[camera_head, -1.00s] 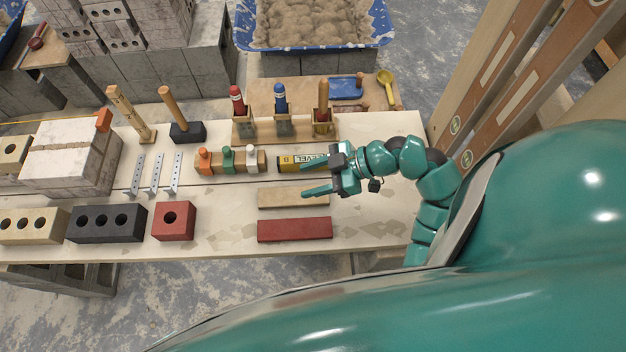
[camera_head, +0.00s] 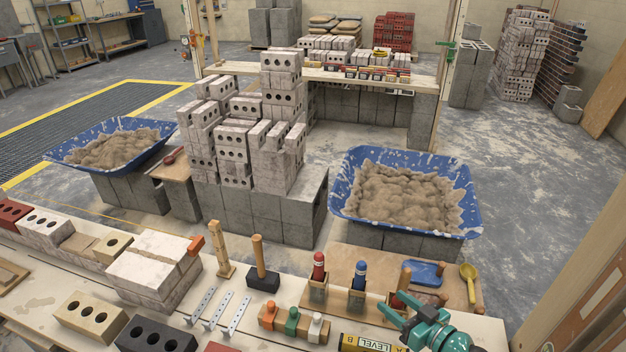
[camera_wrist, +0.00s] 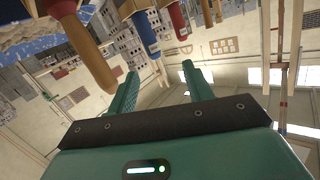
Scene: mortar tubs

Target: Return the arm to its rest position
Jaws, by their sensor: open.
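My gripper (camera_head: 398,312) shows at the lower right of the head view, over the workbench, near the wooden holders at its right end. Its teal fingers are spread, and they also show in the wrist view (camera_wrist: 160,80) with nothing between them. The arm behind it is mostly cut off by the lower edge of the head view. A yellow level (camera_head: 366,343) lies on the bench just left of the gripper.
Red (camera_head: 318,266) and blue (camera_head: 359,273) handled tools stand in holders left of the gripper. A yellow scoop (camera_head: 468,278) lies to the right. Blue mortar tubs (camera_head: 345,205) (camera_head: 62,158) stand beyond the bench. Bare floor (camera_head: 545,230) shows at right.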

